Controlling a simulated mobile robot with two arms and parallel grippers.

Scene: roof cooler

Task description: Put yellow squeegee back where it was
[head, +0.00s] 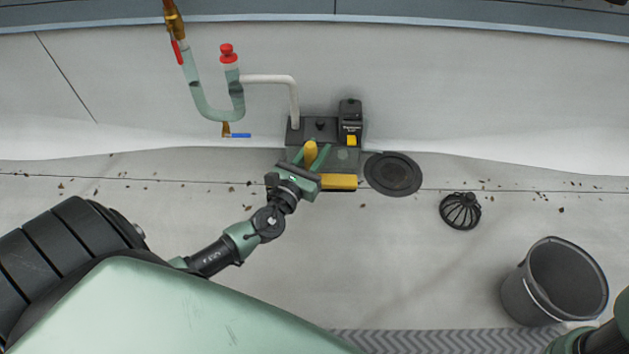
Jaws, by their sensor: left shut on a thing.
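My left gripper (311,158) reaches up from the lower left to the front of a dark green box-like unit (345,158) against the wall. Its two green fingers are shut on a yellow piece (310,150), which I take to be the squeegee's handle. A yellow bar (339,182) shows just right of the gripper at the unit's front edge. I cannot tell whether it belongs to the squeegee or the unit. The gripper body hides what lies between them. Of my right arm only a part shows at the bottom right corner; its gripper is out of view.
A black device (350,112) with a yellow patch stands on the unit. A pipe with a red cap (228,54) rises at the left. Right of the unit are a round black drain (393,174), a black domed strainer (460,211) and a grey bucket (555,281). Debris dots the floor.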

